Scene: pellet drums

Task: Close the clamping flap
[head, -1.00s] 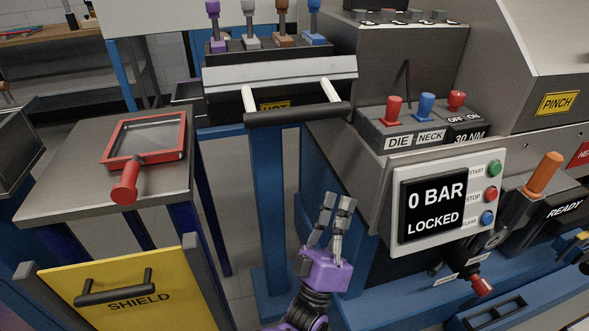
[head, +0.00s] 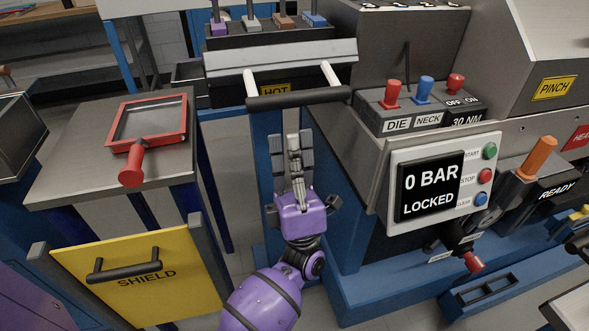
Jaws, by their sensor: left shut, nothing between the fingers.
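The likely clamping flap (head: 270,58) is a long pale metal plate on the blue-framed machine. A black handle bar (head: 299,98) stands out in front of it on two white arms. My left gripper (head: 293,142) is purple with grey fingers. It is shut and empty, pointing up, with its fingertips just below the handle bar in the picture. I see no contact with the bar. The gripper covers part of the blue post behind it.
A yellow HOT label (head: 276,90) shows behind the handle. A display (head: 430,188) reads 0 BAR LOCKED. DIE and NECK switches (head: 424,92) stand to the right. A red tray (head: 150,125) lies on the left table. A yellow SHIELD panel (head: 150,285) stands at lower left.

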